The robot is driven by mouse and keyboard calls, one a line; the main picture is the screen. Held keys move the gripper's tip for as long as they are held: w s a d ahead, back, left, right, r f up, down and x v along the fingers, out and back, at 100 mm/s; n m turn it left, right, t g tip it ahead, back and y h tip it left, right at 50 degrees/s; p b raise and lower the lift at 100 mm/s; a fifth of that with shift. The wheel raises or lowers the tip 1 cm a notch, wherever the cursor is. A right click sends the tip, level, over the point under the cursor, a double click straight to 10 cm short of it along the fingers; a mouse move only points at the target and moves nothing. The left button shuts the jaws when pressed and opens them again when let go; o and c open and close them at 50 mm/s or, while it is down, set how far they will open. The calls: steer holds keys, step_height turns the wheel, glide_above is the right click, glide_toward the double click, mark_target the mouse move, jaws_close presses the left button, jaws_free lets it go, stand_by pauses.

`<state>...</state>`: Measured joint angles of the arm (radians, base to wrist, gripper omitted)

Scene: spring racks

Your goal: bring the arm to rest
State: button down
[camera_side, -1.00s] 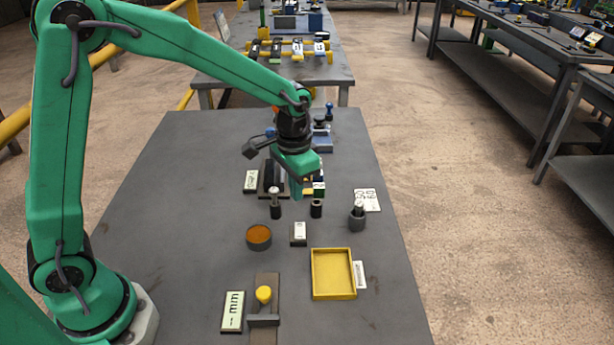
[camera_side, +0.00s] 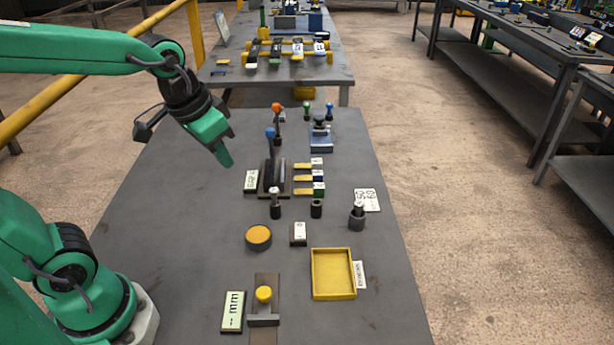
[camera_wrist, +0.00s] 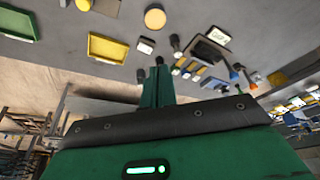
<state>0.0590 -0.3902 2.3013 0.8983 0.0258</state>
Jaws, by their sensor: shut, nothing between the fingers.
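My gripper (camera_side: 225,160) is shut and empty. In the side view it hangs tilted above the left part of the grey table (camera_side: 170,215), left of the dark rack (camera_side: 268,180) with its blue-topped lever. It appears apart from everything on the table. In the wrist view the green fingers of my gripper (camera_wrist: 158,72) are closed together, with the tabletop objects beyond them.
A yellow tray (camera_side: 333,298), an orange-topped round tin (camera_side: 258,237), a yellow-knobbed slide (camera_side: 263,295) and several dark posts, one a cup (camera_side: 357,217), stand on the table. Yellow-ended strips (camera_side: 303,178) lie beside the rack. The table's left side is clear.

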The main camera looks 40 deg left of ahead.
steer(key=s+a+r+n+t, duration=0.1)
steer(key=s, duration=0.6)
steer(key=shift+a+t, duration=0.35)
steer(key=shift+t, duration=0.05)
stand_by(0.7)
